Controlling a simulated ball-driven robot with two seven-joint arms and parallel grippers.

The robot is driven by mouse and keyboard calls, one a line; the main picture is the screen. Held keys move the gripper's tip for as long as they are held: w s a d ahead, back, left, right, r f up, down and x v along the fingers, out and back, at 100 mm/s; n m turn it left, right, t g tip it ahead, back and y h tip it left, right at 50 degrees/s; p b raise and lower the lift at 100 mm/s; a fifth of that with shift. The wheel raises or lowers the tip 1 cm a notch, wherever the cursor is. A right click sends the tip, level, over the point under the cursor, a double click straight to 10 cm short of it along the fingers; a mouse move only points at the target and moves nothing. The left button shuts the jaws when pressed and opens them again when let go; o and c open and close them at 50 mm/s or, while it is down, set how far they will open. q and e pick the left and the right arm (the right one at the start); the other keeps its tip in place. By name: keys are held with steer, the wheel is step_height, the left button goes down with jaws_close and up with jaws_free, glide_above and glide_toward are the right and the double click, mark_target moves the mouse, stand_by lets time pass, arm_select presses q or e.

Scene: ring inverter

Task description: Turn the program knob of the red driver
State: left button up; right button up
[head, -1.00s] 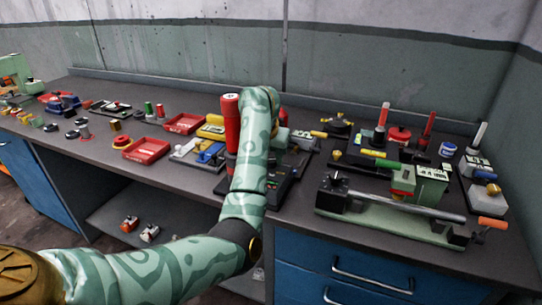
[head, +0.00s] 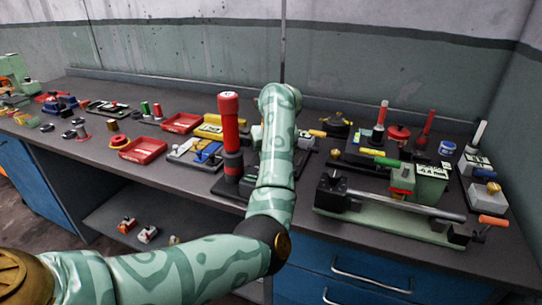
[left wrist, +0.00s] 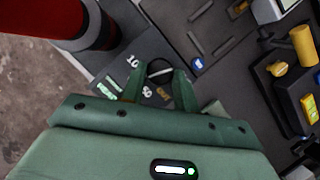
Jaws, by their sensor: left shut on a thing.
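The red driver (head: 230,130) stands upright on a dark base on the bench, a red cylinder with a dark band low down. In the left wrist view its red and dark body (left wrist: 80,25) fills the upper left corner. My left gripper (left wrist: 158,82) is beside it, low over a dark plate with white and yellowish markings. Its two green fingers are shut on the dark round program knob (left wrist: 159,68), which is partly hidden between them. In the head view my left arm hides the gripper and knob. My right gripper is in neither view.
To the right, a green-grey fixture with a long metal bar (head: 405,204) and an orange handle lies near the front edge. Red trays (head: 143,150) and small parts lie to the left. A yellow knob (left wrist: 277,69) shows in the left wrist view.

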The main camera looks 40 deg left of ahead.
arm_select(q)
steer(key=shift+n, duration=0.3)
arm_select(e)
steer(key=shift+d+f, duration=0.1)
arm_select(q)
steer(key=o, duration=1)
steer(key=shift+c, duration=0.2)
steer(key=p+v, duration=0.7)
steer(key=v, duration=0.9)
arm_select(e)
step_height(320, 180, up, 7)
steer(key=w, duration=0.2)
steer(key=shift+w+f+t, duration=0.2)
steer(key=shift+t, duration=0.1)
arm_select(q)
steer(key=shift+d+r, duration=0.1)
